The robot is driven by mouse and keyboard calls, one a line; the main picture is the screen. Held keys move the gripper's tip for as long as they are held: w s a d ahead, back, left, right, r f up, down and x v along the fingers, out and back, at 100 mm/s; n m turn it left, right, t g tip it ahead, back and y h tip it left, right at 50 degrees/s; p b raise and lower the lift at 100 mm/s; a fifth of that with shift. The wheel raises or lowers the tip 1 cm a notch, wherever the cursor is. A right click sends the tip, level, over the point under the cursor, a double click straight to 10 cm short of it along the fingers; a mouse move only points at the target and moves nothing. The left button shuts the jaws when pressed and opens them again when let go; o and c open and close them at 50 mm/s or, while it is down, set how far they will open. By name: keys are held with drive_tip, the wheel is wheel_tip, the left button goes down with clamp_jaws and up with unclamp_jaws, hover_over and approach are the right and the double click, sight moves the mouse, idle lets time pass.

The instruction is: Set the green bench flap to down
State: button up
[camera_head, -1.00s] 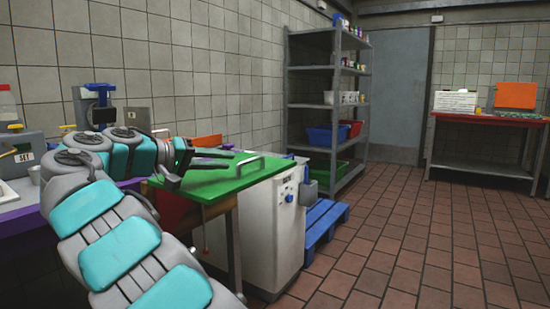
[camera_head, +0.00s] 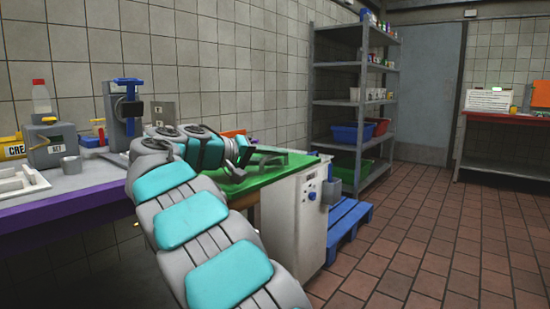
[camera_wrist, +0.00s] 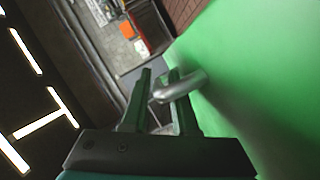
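The green bench flap (camera_head: 250,183) lies roughly level at the end of the purple-edged bench, beside a white machine. It also fills the right of the wrist view (camera_wrist: 265,70). A silver bar handle (camera_wrist: 187,86) stands on the flap. My gripper (camera_head: 268,157) is over the flap, and the arm hides part of it in the head view. In the wrist view my gripper's fingers (camera_wrist: 160,73) are apart, with the handle's end between them and its bar crossing the right finger. I cannot tell whether either finger touches the handle.
The white machine (camera_head: 298,215) stands close under and beside the flap. A blue pallet (camera_head: 345,228) lies behind it near a grey shelf rack (camera_head: 335,105). The bench (camera_head: 85,190) on the left holds several devices. The tiled floor (camera_head: 430,245) at right is clear.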

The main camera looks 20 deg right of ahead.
clamp_jaws()
idle(1.4)
